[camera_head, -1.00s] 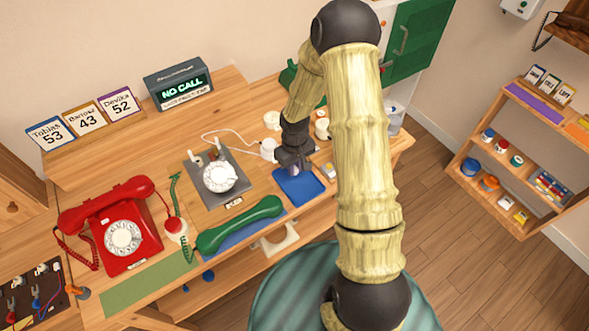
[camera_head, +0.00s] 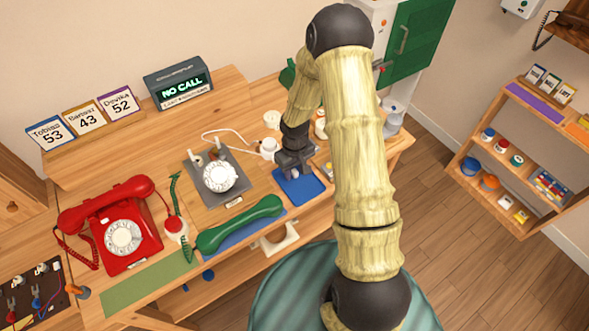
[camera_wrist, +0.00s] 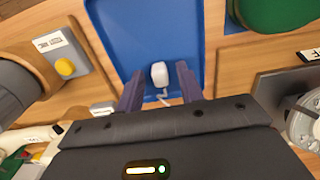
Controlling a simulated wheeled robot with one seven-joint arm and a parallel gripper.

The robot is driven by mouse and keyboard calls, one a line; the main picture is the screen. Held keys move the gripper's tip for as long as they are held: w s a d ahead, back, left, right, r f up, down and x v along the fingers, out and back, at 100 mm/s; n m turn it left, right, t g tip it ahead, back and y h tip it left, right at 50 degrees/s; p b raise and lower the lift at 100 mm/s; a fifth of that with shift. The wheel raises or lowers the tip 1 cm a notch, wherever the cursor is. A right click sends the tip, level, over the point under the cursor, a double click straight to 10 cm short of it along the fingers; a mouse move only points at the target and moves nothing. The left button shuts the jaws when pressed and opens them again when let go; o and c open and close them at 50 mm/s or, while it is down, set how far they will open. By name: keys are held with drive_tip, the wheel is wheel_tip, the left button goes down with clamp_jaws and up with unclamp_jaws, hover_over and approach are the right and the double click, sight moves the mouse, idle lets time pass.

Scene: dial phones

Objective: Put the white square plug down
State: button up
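The white square plug (camera_wrist: 159,74) lies over the blue tray (camera_wrist: 148,35), near its front edge in the wrist view, with a thin white cord trailing from it. My gripper (camera_wrist: 160,84) is open, with one dark finger on each side of the plug and a visible gap to both. In the head view my gripper (camera_head: 291,172) is low over the left part of the blue tray (camera_head: 305,187). Whether the plug rests fully on the tray floor is hard to tell.
A grey dial phone (camera_head: 219,176) stands left of the tray, with a green handset (camera_head: 240,224) in front. A red phone (camera_head: 124,235) is farther left. A block with a yellow button (camera_wrist: 65,67) is beside the tray in the wrist view. The tray's right part is clear.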

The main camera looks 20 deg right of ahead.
sight(295, 171)
wheel_tip(295, 171, up, 12)
idle(0.5)
drive_tip(key=shift+r, duration=0.1)
drive_tip(key=s+r+m+t, duration=0.2)
drive_tip(key=s+r+m, duration=0.1)
drive_tip(key=s+r, duration=0.7)
drive_tip(key=s, duration=0.4)
drive_tip(key=shift+s+m+t, duration=0.2)
drive_tip(key=shift+m+t, duration=0.1)
drive_tip(key=shift+r+p, duration=0.3)
drive_tip(key=shift+r, duration=0.3)
